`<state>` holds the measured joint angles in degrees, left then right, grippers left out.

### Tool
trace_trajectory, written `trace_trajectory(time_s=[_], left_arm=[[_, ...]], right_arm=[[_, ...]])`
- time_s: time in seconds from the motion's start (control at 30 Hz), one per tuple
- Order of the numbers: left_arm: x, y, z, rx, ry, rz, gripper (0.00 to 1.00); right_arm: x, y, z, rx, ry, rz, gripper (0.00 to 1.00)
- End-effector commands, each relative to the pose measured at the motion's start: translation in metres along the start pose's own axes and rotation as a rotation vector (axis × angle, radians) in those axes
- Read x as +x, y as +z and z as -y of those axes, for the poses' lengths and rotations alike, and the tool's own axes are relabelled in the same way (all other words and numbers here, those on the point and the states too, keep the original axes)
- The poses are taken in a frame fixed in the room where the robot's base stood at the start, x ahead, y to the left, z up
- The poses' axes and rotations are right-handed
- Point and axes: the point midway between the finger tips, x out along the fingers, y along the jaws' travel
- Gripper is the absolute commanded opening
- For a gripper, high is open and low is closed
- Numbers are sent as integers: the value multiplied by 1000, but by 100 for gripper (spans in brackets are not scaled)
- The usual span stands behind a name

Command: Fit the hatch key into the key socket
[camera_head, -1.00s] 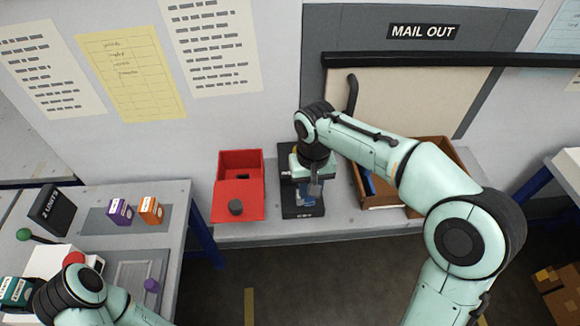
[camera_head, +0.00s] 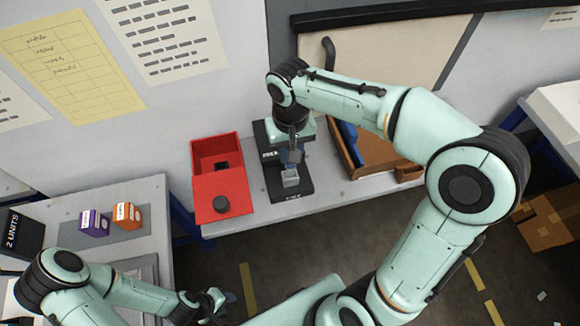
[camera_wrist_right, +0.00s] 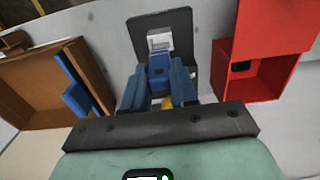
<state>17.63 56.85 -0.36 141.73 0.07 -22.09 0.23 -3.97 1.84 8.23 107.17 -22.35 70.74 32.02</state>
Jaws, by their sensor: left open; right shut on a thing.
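The key socket (camera_head: 290,178) is a pale grey square block on a black stand labelled KEY at its front. My right gripper (camera_head: 295,156) points down just above it. In the right wrist view the gripper (camera_wrist_right: 157,88) is shut on a small blue block, apparently the hatch key (camera_wrist_right: 157,72). The socket (camera_wrist_right: 159,40) shows just beyond the blue block there. I cannot tell whether the two touch, and the key's lower end is hidden. My left gripper (camera_head: 215,300) is open over the floor, low in the head view, away from the stand.
A red box (camera_head: 218,150) with a black-knobbed front panel stands left of the stand. A brown tray (camera_head: 375,165) holding a blue thing is to the right. Purple (camera_head: 94,223) and orange (camera_head: 126,216) boxes stand on the left table. Open floor lies in front.

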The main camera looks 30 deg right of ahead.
Motion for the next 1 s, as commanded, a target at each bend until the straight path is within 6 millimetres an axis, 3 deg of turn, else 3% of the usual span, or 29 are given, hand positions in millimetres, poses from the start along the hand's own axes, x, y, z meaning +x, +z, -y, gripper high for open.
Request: trace_trajectory(time_s=[0.1,0.27,0.5,1.0], left_arm=[[4,2,2,-1,-1,3,43],[5,3,2,-1,-1,3,43],[9,6,5,-2,-3,7,43],[14,9,8,-4,-4,11,43]], right_arm=[[22,0,-1,2,1,2,0],[34,-1,0,1,1,0,0],[68,0,0,0,1,2,0],[79,-1,0,1,0,-1,0]])
